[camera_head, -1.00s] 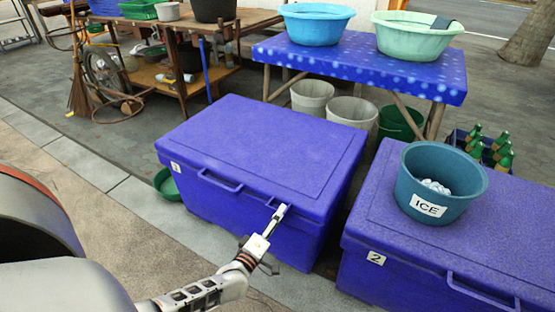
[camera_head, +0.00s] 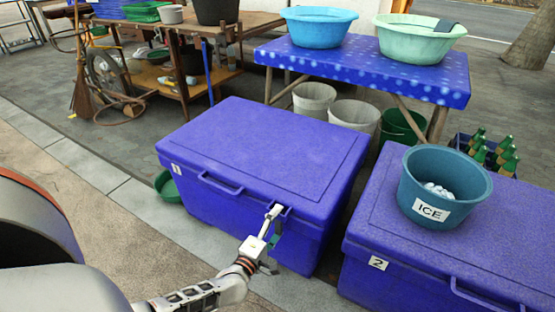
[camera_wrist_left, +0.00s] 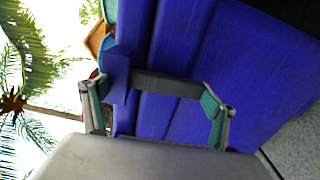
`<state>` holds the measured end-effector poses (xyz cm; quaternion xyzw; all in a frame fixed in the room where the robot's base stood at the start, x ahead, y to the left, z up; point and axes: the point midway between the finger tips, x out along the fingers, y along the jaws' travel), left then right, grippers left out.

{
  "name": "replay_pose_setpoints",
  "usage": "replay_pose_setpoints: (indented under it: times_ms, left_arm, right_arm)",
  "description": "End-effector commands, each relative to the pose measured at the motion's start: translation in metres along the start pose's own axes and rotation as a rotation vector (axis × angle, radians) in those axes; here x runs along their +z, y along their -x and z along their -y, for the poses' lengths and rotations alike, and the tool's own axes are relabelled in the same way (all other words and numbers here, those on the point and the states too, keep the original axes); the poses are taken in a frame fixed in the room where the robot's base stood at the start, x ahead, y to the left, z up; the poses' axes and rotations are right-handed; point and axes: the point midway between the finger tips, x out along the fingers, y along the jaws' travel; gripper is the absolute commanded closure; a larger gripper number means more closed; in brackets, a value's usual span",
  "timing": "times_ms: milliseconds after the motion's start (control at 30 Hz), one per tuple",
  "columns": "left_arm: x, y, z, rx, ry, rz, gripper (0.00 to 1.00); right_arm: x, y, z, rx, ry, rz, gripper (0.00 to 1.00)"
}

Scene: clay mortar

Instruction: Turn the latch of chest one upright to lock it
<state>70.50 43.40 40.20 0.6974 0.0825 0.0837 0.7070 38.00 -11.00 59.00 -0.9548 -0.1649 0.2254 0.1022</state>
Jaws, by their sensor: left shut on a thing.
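Chest one (camera_head: 262,150) is a purple-blue lidded box marked with a "1" label (camera_head: 176,169). It stands on the paving with its lid shut. My left gripper (camera_head: 274,222) is at the right part of its front, just below the lid edge, and is shut on the latch. In the left wrist view, a dark bar, which looks like the latch (camera_wrist_left: 168,84), spans between the two teal-padded fingertips (camera_wrist_left: 155,95), against the blue chest wall. In the head view the gripper mostly hides the latch, so its exact angle is hard to tell. My right gripper is not in view.
Chest two (camera_head: 375,225) stands close on the right, with an ICE tub (camera_head: 443,190) on its lid. A blue table (camera_head: 365,70) with two basins is behind. A green bowl (camera_head: 168,187) lies by the chest's left side. The paving in front is clear.

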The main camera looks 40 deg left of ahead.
Motion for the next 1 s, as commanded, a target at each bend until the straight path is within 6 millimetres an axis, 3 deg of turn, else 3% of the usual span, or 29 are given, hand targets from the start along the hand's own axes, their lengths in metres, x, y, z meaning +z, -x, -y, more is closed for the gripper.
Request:
replay_pose_setpoints:
  times_ms: [133, 167, 200, 567, 767, 1000]
  left_arm:
    - [0.0, 0.001, 0.001, -0.001, 0.006, -0.001, 0.36]
    - [0.0, 0.001, 0.001, -0.001, 0.006, -0.001, 0.07]
    - [0.0, 0.001, 0.001, -0.001, 0.006, -0.001, 0.0]
    - [0.0, 0.004, 0.001, -0.001, 0.003, 0.0, 0.0]
    - [0.0, 0.033, 0.002, -0.004, 0.003, 0.0, 0.0]
    - [0.0, 0.082, 0.001, -0.003, 0.003, 0.0, 0.0]
  right_arm:
    - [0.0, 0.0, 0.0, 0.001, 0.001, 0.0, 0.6]
    - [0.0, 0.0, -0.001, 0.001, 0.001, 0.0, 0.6]
    - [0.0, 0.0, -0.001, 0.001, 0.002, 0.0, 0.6]
    - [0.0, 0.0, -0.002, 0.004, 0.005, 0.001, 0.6]
    - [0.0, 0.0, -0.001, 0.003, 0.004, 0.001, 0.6]
    - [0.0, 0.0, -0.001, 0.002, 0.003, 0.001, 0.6]
